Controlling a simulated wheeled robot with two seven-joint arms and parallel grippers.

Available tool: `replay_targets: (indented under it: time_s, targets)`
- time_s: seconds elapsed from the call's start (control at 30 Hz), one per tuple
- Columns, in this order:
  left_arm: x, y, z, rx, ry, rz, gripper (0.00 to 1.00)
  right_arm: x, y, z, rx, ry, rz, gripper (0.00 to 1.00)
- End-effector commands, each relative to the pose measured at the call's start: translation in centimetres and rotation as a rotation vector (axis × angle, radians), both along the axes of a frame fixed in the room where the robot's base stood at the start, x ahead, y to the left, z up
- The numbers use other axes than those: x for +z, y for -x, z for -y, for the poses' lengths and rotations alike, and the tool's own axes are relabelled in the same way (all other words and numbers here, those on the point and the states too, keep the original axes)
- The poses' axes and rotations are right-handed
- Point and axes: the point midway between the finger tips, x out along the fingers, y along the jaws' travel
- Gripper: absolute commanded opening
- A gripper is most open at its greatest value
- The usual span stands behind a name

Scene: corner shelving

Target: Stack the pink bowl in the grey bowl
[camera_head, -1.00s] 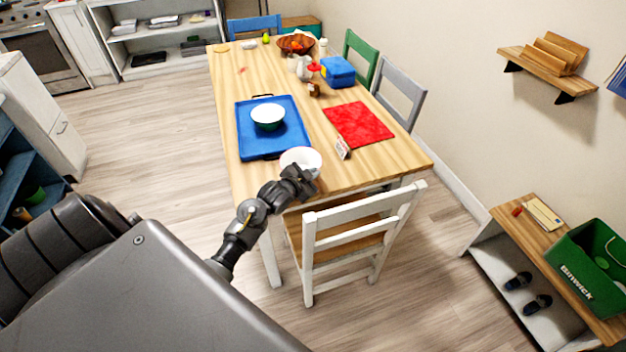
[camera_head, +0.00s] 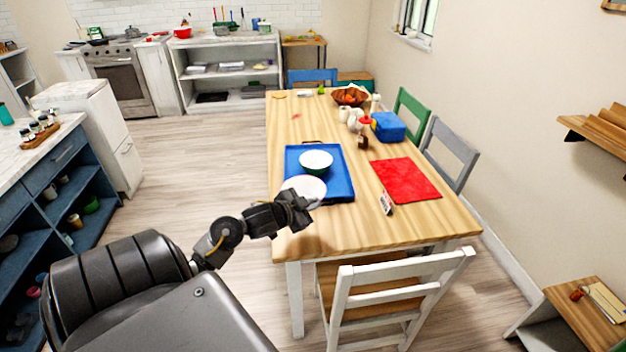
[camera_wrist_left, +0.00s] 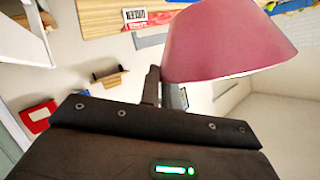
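The pink bowl (camera_wrist_left: 230,42) fills the upper right of the left wrist view, its outer wall towards the camera. In the head view its pale inside (camera_head: 304,187) shows at the front left edge of the blue tray. My left gripper (camera_head: 303,207) is at the bowl's near edge and appears shut on its rim; the fingers (camera_wrist_left: 163,88) are partly hidden. A bowl with a white inside and green outer wall (camera_head: 316,163) stands upright on the tray, just behind the pink bowl. No bowl looks clearly grey. My right gripper is not in view.
The blue tray (camera_head: 337,184) lies on the wooden table (camera_head: 285,140). A red mat (camera_head: 405,180), a small card (camera_head: 386,203), a blue box (camera_head: 388,127) and jars are to the right. A white chair (camera_head: 400,290) stands at the near end.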

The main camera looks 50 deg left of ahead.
Motion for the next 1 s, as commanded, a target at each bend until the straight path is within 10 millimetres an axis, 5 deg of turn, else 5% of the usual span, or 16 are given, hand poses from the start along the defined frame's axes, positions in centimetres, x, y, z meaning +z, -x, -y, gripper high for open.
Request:
replay_targets:
  time_s: [0.17, 0.33, 0.5, 0.7, 1.0]
  targets:
    - [3.0, -3.3, 6.2, 0.027, 0.014, 0.014, 0.0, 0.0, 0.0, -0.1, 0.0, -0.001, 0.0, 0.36]
    - [8.8, -6.1, 14.4, 0.025, 0.02, 0.013, 0.0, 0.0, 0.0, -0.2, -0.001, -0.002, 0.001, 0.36]
    - [15.1, -6.5, 21.1, -0.007, 0.017, 0.011, 0.0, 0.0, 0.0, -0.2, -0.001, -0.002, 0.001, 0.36]
    - [19.7, -5.6, 25.3, -0.043, 0.007, 0.009, 0.0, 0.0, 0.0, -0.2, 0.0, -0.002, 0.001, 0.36]
    - [20.8, -5.2, 26.4, -0.055, -0.001, 0.003, 0.0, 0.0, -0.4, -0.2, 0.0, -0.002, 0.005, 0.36]
